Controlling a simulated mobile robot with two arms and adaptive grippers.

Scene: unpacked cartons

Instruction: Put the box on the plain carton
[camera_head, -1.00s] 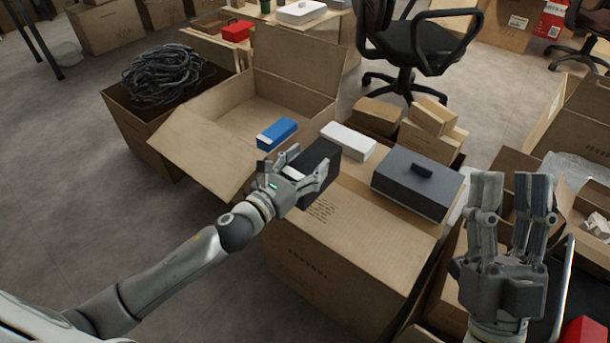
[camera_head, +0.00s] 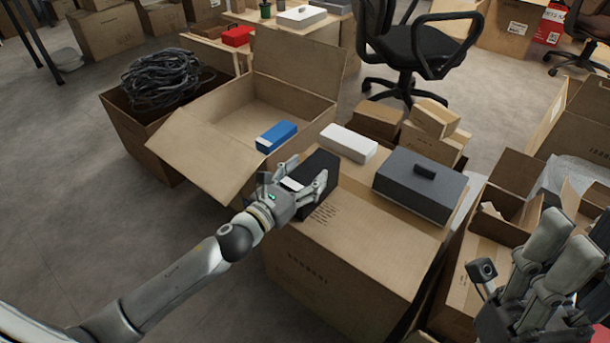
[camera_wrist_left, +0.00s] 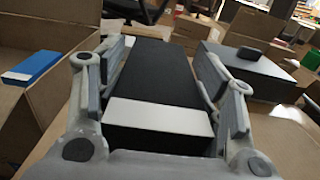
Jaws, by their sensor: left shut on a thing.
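My left gripper (camera_head: 300,187) is shut on a black box (camera_head: 318,170) with a white end label. In the left wrist view the box (camera_wrist_left: 158,75) lies between the two fingers. In the head view it is at the left part of the top of a closed carton (camera_head: 375,233), which bears small print. I cannot tell whether the box touches the carton top. A white box (camera_head: 348,143) and a dark grey lidded box (camera_head: 418,183) stand on that same top. My right gripper (camera_head: 568,250) is empty at the lower right, fingers apart.
An open carton (camera_head: 205,155) with a blue box (camera_head: 276,136) adjoins at the left. A carton of coiled cable (camera_head: 160,78) stands behind it. Small cartons (camera_head: 430,122), an office chair (camera_head: 420,45) and open cartons at the right surround the area. Bare carton top lies in front of the boxes.

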